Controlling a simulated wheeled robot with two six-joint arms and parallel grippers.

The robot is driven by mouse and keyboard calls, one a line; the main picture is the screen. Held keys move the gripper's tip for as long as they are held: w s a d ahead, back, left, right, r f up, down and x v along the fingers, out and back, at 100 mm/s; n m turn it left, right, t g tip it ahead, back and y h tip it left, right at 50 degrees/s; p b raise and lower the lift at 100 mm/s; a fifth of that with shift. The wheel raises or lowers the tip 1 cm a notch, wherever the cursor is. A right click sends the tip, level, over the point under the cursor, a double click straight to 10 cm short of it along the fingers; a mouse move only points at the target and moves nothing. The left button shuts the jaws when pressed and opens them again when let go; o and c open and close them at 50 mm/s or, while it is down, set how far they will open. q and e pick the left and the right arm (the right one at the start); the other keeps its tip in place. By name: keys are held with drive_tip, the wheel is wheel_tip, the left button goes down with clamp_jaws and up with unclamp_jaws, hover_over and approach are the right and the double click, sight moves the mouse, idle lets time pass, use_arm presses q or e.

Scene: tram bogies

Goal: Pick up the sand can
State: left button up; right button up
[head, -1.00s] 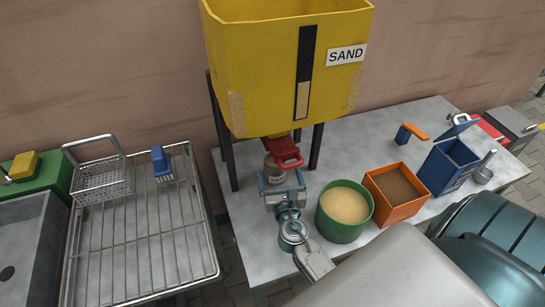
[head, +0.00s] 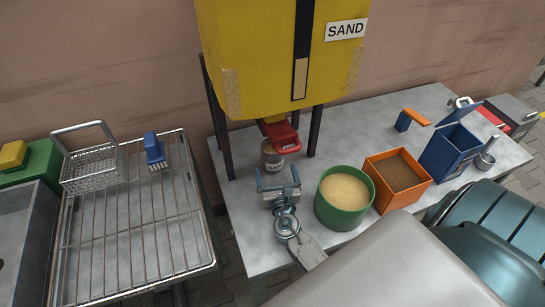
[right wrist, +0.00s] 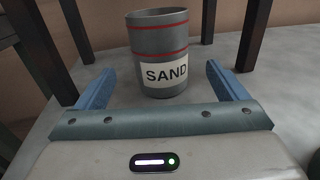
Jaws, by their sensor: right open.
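The sand can (right wrist: 158,45) is a grey cylinder with red bands and a white SAND label. It stands upright on the grey table, and in the head view (head: 271,157) it is below the spout of the yellow hopper. Its open top shows in the right wrist view; its contents do not. My right gripper (head: 277,172) is open and empty, on the near side of the can. In the right wrist view its blue fingers (right wrist: 161,80) stand apart, with the can beyond and between them, not gripped. My left gripper is not in view.
The yellow sand hopper (head: 262,60) stands on dark legs around the can, with a red slide handle (head: 281,136) above it. Right of my gripper are a green tub of sand (head: 339,219), an orange box (head: 412,191) and a blue bin (head: 449,153). A wire rack (head: 130,230) is at left.

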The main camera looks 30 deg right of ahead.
sight(274, 164)
drive_tip(key=x, duration=0.6)
drive_tip(key=shift+p, duration=0.35)
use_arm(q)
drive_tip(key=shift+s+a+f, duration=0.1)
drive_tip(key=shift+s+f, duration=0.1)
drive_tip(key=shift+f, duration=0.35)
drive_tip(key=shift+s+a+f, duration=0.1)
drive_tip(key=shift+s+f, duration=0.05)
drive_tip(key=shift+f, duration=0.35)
use_arm(e)
drive_tip(key=shift+s, duration=0.1)
drive_tip(key=c, duration=1.1)
